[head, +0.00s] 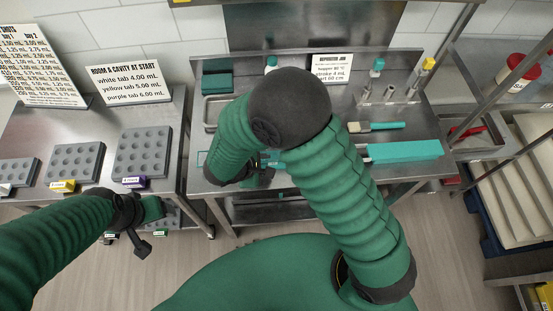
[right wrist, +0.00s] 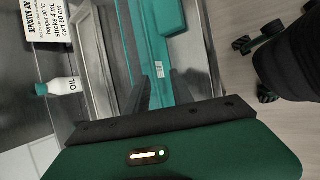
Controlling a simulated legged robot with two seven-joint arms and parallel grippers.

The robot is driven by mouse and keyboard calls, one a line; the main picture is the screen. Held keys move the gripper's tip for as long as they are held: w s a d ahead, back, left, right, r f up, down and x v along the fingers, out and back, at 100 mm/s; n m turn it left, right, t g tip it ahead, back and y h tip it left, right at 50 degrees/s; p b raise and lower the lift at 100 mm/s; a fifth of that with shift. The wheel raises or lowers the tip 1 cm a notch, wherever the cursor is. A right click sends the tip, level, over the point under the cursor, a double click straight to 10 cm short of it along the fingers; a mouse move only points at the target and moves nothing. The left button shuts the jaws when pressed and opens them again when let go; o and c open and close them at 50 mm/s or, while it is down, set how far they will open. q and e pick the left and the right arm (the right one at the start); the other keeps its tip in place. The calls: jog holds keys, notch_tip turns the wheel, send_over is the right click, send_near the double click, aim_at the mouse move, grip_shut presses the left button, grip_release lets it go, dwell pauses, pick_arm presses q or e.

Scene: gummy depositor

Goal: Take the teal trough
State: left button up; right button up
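A long teal piece that looks like the trough (head: 405,151) lies along the front of the steel bench; my right arm hides its middle. In the right wrist view, teal surfaces (right wrist: 172,57) run up the picture from between my fingers, with a small white label on them. My right gripper (head: 264,172) is low over the bench's front edge. In the wrist view its two dark fingers (right wrist: 160,92) stand apart with teal between or just below them; contact cannot be told. My left gripper (head: 138,228) hangs in front of the left table, away from the trough; its fingers are unclear.
Grey cavity trays (head: 142,152) with coloured tabs stand on the left table. An oil bottle (right wrist: 58,87), the depositor sign (head: 331,68) and a brush (head: 375,127) are on the steel bench. A rack with pale trays (head: 515,165) stands at right.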

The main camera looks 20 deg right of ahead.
aim_at(276, 167)
jog(key=shift+w+d+f, duration=0.55)
jog(key=shift+w+f, duration=0.15)
jog(key=shift+w, duration=0.1)
jog(key=shift+d, duration=0.75)
jog(key=d, duration=0.1)
jog(key=s+d, duration=0.1)
jog(key=shift+s+d+r, duration=0.1)
jog(key=shift+d, duration=0.25)
grip_shut()
jog(key=shift+a, duration=0.3)
jog(key=a, duration=0.3)
jog(key=shift+w, duration=0.25)
jog(key=shift+s+d, duration=0.1)
jog(key=shift+d, duration=1.05)
jog(key=shift+a, duration=0.65)
pick_arm(q)
jog(key=shift+w+d+f, duration=0.15)
jog(key=shift+w+d, duration=0.1)
jog(key=shift+d, duration=0.2)
jog(key=shift+w+d+f, duration=0.1)
jog(key=shift+w+d, duration=0.15)
jog(key=shift+d, duration=0.2)
